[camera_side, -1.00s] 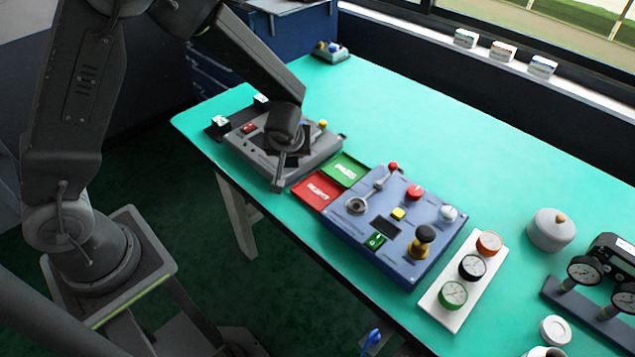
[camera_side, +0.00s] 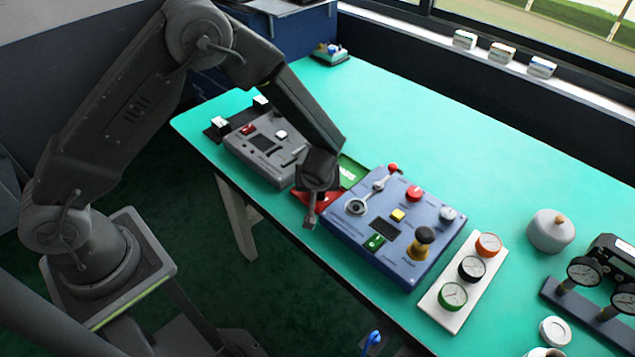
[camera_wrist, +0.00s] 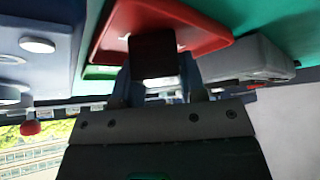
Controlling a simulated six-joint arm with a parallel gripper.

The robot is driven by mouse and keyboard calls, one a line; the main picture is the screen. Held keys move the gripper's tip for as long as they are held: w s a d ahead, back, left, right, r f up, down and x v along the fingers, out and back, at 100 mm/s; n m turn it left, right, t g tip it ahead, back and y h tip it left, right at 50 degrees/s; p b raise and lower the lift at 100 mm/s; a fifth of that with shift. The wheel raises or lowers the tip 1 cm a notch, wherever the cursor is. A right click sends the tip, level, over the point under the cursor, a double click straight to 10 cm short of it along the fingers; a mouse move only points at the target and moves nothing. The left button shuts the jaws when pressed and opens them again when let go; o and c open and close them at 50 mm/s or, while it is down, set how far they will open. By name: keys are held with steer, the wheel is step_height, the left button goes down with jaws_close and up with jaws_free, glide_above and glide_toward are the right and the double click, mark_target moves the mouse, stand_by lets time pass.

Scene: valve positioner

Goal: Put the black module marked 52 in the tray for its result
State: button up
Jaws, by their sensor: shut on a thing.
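My gripper (camera_side: 316,185) is over the red tray in the side view, close above it; the exact gap cannot be told. In the wrist view my gripper (camera_wrist: 158,78) is shut on a dark, boxy black module (camera_wrist: 153,55) with a pale patch on its end; no number can be read. The red tray (camera_wrist: 205,22) lies beyond the module there, and its edge shows beside my gripper in the side view (camera_side: 334,203). The green tray (camera_side: 352,172) adjoins the red one, partly hidden by my arm, and shows no module on its visible part.
A grey tester box (camera_side: 258,150) stands left of the trays, and a blue control panel (camera_side: 385,262) with a lever and raised knobs stands close on their right. A white gauge plate (camera_side: 440,310) lies farther right. The table's back middle (camera_side: 440,120) is clear.

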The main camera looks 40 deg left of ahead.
steer(key=shift+f, duration=0.15)
steer(key=o, duration=1)
steer(key=shift+r, duration=0.25)
steer(key=v, duration=1.2)
